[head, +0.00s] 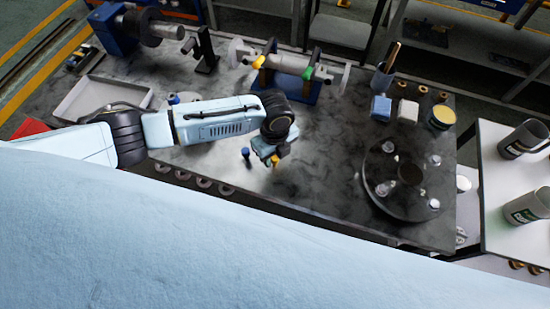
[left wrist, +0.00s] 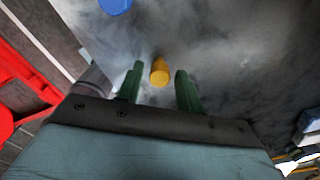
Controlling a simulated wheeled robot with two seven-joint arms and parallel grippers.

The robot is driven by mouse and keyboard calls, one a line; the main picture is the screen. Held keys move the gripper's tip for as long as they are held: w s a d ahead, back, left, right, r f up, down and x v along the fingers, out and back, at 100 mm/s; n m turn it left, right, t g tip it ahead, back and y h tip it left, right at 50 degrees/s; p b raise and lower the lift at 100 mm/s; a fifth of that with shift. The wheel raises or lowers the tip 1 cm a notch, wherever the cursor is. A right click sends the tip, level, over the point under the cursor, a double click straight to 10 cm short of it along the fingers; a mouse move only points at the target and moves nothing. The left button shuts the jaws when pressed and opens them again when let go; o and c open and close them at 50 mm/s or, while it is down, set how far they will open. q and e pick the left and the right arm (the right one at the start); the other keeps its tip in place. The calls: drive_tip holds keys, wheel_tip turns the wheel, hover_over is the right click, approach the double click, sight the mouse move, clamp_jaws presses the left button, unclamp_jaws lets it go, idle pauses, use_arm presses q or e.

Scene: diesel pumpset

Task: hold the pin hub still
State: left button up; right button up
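The pin hub looks to be the dark round disc (head: 376,203) on the right part of the workbench, with several silvery pins around a dark central hole. My left gripper (head: 278,152) is well to the left of it, above the bench and apart from it. In the left wrist view its two green fingers (left wrist: 160,88) stand apart. A small yellow peg (left wrist: 160,72) shows between and beyond them, with a gap on each side. My right gripper is not in view.
Blue and white blocks (head: 381,107) and a yellow-topped tin (head: 442,117) stand behind the hub. A shaft on a blue stand (head: 290,66) is at the back. A grey tray (head: 103,102) lies left. Bench between gripper and hub is clear.

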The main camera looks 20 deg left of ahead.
sight(274, 157)
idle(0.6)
use_arm(q)
clamp_jaws()
drive_tip(key=shift+r+p, duration=1.8)
drive_tip(key=shift+p, duration=0.4)
